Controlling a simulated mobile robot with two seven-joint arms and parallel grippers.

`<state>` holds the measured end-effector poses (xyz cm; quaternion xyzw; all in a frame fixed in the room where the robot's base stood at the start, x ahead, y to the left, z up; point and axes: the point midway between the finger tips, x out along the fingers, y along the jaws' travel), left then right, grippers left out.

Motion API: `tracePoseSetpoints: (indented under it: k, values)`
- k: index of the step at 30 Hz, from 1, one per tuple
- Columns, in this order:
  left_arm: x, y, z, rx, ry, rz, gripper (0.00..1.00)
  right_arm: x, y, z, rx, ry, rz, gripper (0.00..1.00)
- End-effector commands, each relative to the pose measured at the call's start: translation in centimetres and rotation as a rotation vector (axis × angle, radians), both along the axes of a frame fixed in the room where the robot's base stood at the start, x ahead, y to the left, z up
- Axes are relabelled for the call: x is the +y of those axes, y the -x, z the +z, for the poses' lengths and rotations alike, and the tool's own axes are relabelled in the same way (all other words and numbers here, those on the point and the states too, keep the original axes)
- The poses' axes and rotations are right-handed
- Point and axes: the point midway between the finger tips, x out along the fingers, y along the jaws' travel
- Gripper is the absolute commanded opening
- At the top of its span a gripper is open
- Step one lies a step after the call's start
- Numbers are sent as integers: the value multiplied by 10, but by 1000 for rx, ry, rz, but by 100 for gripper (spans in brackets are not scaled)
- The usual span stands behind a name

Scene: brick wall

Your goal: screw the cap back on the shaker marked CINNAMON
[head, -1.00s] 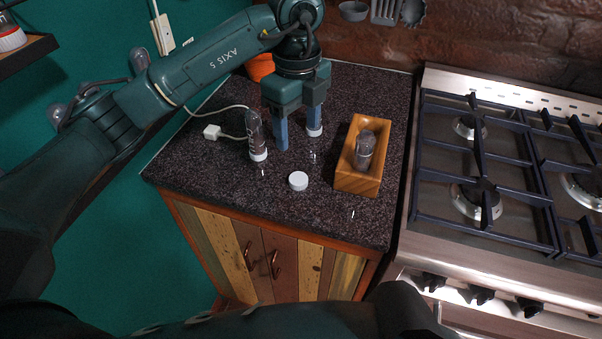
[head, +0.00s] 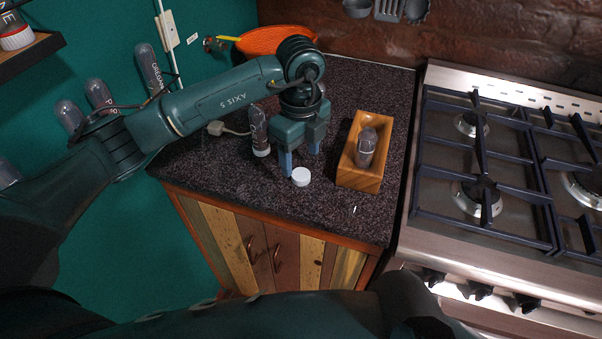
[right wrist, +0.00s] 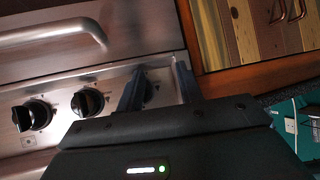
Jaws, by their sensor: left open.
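A loose white cap (head: 300,176) lies flat on the dark speckled counter. My left gripper (head: 299,160) is open and empty, pointing down just behind the cap in the head view; I cannot tell whether a finger touches it. A grey shaker (head: 366,147) stands tilted in the wooden box, with no white cap visible. Another dark shaker (head: 258,128) with a white end at the bottom stands on the counter left of my gripper. I cannot read CINNAMON on either. My right gripper (right wrist: 158,86) is open and empty in front of the stove.
The wooden box (head: 359,182) stands right of the cap. The stove (head: 425,215) borders the counter on the right. An orange bowl (head: 262,41) is at the back. More shakers (head: 150,68) show at the left wall.

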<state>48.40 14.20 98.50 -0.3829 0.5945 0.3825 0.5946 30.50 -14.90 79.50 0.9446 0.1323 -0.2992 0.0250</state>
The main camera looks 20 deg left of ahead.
Motion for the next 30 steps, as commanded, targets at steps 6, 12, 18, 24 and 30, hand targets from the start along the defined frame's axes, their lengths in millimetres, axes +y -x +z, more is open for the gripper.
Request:
tracePoseSetpoints:
  k: [6,12,18,24,30]
  values:
    - [0,0,0,1,0,0,62,1,0,0,0,-1,0,36]
    - [1,-3,-20,6,-2,2,62,1,1,6,8,1,-1,36]
    - [1,-4,-48,3,-1,1,62,-1,5,1,31,2,-11,36]
    - [1,-5,-52,0,0,0,62,-1,7,0,36,0,-15,36]
    - [1,-5,-52,0,0,0,62,-1,8,-1,38,1,-16,36]
